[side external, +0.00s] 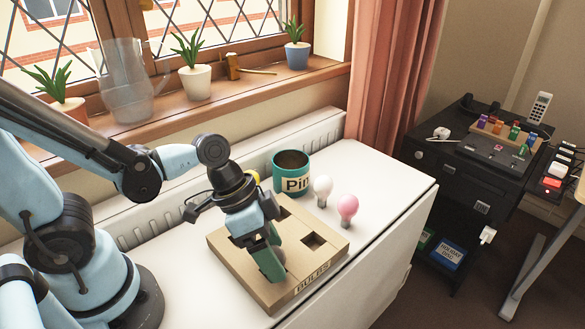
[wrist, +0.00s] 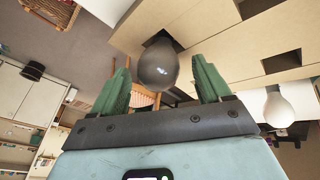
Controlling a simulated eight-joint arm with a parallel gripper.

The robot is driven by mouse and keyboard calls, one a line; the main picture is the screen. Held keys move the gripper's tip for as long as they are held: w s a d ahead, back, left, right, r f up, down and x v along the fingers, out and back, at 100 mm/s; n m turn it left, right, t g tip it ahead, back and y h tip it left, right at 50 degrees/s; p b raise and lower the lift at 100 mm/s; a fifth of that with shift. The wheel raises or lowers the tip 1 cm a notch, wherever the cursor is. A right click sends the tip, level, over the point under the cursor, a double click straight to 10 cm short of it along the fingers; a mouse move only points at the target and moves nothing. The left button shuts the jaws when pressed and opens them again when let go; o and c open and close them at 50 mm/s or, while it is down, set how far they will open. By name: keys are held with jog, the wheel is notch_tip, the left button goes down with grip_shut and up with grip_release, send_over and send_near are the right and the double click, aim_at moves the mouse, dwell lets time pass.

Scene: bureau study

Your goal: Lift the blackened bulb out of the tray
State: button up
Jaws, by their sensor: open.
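The blackened bulb (wrist: 158,66) is a dark grey, glossy globe in the wrist view. It sits at a square hole of the cardboard tray (wrist: 215,40). My gripper (wrist: 162,72) is open, with one green finger on each side of the bulb; I cannot tell whether either touches it. In the side external view my gripper (side external: 270,258) points down over the front part of the tray (side external: 325,262), which is marked "BULBS". The blackened bulb is hidden there behind the fingers.
A white bulb (side external: 322,188) and a pink bulb (side external: 347,208) stand on the white top (side external: 385,200) just behind the tray. A teal pot (side external: 290,173) stands beside them. A pale bulb (wrist: 279,107) shows at the right of the wrist view. The white top's right part is clear.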

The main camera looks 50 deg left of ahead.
aim_at(282, 255)
jog(key=c, duration=1.1)
jog(key=shift+r, duration=0.15)
jog(key=shift+c, duration=0.3)
jog(key=shift+r, duration=1.9)
jog(key=s+d+r, duration=0.6)
jog(key=s+r, duration=0.1)
jog(key=s, duration=0.2)
jog(key=shift+s+d+r, duration=0.3)
jog(key=shift+s+r, duration=0.05)
